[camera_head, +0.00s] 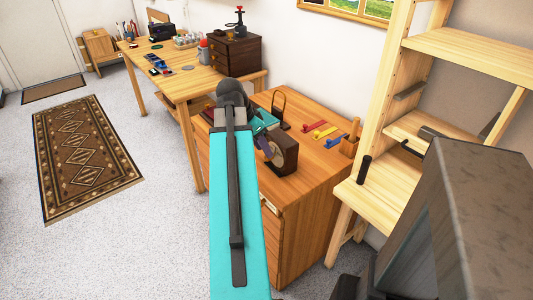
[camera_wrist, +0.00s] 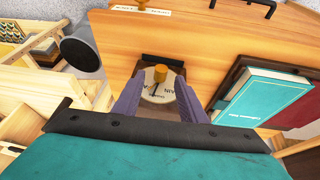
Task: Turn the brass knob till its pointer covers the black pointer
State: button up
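The dial is on a dark brown box (camera_head: 286,152) standing on the wooden cabinet, seen in the head view. My gripper (camera_wrist: 160,84) has its two purple fingers apart, one on each side of the dial, with the knob in view between them. Contact with the knob cannot be told. In the head view my arm hides part of the box's surroundings.
Red, yellow and blue items (camera_head: 320,131) lie behind. A wooden shelf unit (camera_head: 376,203) stands close at right.

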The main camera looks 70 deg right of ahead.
jog(key=shift+x, duration=1.85)
grip_shut()
